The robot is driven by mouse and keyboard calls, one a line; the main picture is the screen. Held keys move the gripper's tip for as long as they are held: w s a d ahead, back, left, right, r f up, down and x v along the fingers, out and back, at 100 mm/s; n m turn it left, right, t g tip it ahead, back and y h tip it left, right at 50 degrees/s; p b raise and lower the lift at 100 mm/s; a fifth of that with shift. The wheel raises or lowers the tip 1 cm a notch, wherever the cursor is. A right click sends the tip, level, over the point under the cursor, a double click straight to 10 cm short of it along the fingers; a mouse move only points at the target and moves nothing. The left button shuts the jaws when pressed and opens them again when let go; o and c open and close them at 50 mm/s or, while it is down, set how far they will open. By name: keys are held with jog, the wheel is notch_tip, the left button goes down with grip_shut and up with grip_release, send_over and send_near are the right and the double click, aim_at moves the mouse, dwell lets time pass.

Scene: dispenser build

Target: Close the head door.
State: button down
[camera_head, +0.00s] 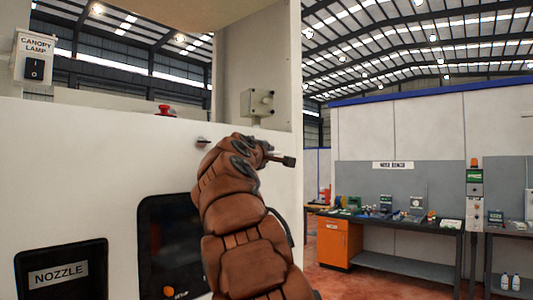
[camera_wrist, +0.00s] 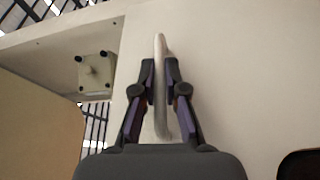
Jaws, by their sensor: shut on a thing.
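A white machine front (camera_head: 90,170) fills the left of the head view; I cannot tell which part of it is the head door. My brown arm rises in front of it, and my gripper (camera_head: 280,159) is at the panel's right side, its fingers mostly hidden behind the wrist. In the wrist view my gripper (camera_wrist: 161,75) has a finger on each side of a pale upright bar (camera_wrist: 161,100), like a handle, and is shut on it. The pale panel (camera_wrist: 235,70) lies behind the bar. Where the bar joins the panel is unclear.
A grey switch box (camera_head: 257,103) is above my gripper; it also shows in the wrist view (camera_wrist: 97,72). A red button (camera_head: 165,110), a canopy lamp switch (camera_head: 34,68) and a nozzle recess (camera_head: 62,270) are left. A workbench (camera_head: 405,266) stands farther back right.

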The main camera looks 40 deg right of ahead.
jog(key=c, duration=1.6)
grip_release()
jog(key=shift+w+a+r, duration=0.25)
jog(key=shift+a+r, duration=0.05)
jog(key=shift+o, duration=0.5)
jog(key=shift+w+f, duration=0.1)
jog(key=shift+w, duration=0.1)
jog(key=shift+s+d+f, duration=0.1)
jog(key=v, duration=1.2)
jog(key=shift+s+f, duration=0.1)
jog(key=shift+f, duration=0.05)
